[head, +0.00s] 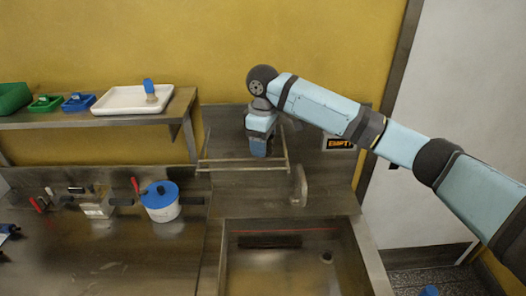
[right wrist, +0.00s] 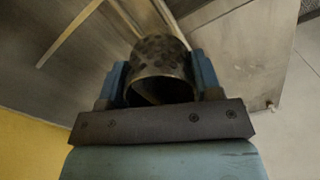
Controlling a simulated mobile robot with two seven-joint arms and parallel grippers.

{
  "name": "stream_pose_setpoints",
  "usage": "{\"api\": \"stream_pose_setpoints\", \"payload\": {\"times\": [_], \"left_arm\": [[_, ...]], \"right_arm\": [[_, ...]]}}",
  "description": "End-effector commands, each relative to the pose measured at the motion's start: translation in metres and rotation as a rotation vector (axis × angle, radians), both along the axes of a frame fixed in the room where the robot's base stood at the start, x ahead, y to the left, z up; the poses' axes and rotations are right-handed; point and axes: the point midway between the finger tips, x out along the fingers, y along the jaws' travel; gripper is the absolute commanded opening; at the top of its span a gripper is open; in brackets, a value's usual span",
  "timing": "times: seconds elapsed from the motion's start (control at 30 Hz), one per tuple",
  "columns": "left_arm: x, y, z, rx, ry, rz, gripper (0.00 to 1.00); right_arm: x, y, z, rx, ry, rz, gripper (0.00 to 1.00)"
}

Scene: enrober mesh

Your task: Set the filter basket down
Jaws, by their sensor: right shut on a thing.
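The filter basket (right wrist: 160,48) is a dark, perforated metal cylinder with an open round end. It sits between the two blue fingers of my right gripper (right wrist: 160,75) in the right wrist view, and they are shut on it. In the head view my right gripper (head: 259,148) points down behind a thin metal rail, over the back of the steel station. The basket cannot be made out there, hidden by the gripper. I cannot tell whether its underside touches anything. My left gripper does not show.
A steel sink basin (head: 285,270) lies in front. A white pot with a blue lid (head: 160,195) and several tools stand on the left counter. A shelf (head: 110,119) holds a white tray (head: 132,100) and coloured bins.

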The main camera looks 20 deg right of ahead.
Motion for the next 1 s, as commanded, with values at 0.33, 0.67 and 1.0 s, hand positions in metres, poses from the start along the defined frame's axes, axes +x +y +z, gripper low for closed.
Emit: {"api": "stream_pose_setpoints", "payload": {"times": [0.33,0.67,1.0], "left_arm": [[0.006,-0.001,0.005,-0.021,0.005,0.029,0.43],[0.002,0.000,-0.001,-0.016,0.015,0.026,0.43],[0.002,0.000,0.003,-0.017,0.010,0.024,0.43]], "right_arm": [[0.000,0.000,-0.038,0.000,0.000,0.000,0.35],[0.000,0.000,-0.041,0.000,0.000,0.000,0.66],[0.000,0.000,-0.041,0.000,0.000,0.000,0.84]]}}
